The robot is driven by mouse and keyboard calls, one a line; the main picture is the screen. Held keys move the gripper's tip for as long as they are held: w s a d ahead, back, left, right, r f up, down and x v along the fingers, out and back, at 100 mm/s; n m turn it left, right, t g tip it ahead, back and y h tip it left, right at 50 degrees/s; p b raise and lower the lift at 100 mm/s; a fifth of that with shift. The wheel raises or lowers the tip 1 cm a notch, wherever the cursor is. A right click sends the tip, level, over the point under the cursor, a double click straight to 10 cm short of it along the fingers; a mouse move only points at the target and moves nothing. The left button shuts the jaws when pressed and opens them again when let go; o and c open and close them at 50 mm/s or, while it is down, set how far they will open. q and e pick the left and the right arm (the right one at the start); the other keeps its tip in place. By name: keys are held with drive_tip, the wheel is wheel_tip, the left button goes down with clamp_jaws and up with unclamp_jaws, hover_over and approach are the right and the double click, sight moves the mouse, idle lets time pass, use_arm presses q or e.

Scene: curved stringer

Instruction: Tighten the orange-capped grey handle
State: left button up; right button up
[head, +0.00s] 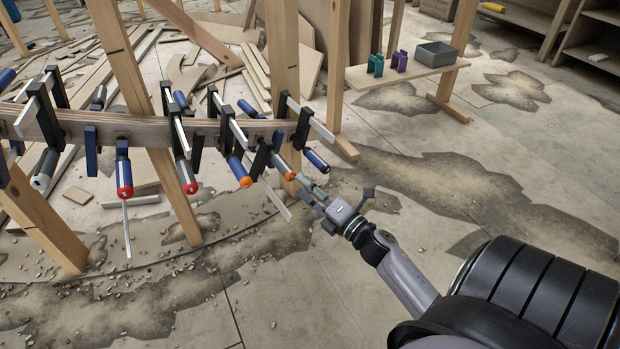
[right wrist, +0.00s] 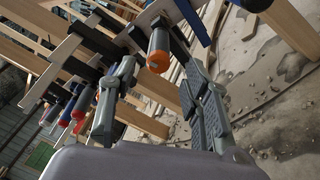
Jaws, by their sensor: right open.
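A handle with an orange cap (head: 290,175) hangs from a clamp near the right end of the wooden beam. My right gripper (head: 309,190) is open just beside the cap. In the right wrist view the orange-capped handle (right wrist: 159,50) points toward me, ahead of and between the spread fingers of the right gripper (right wrist: 157,85). I see no contact. Another orange-capped handle (head: 239,172), with a bluish body, hangs to the left. My left gripper is not in view.
The beam (head: 75,123) carries several clamps, with red-capped handles (head: 125,180) further left. Wooden posts (head: 284,60) stand close by. A low bench (head: 410,72) with a grey bin (head: 436,53) stands at the back. The floor at right is mostly clear.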

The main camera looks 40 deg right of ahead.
drive_tip(key=shift+s, duration=0.5)
drive_tip(key=shift+s, duration=0.1)
drive_tip(key=s, duration=0.3)
drive_tip(key=s+f, duration=0.1)
drive_tip(key=s, duration=0.1)
drive_tip(key=shift+a, duration=0.15)
drive_tip(key=shift+r, duration=0.15)
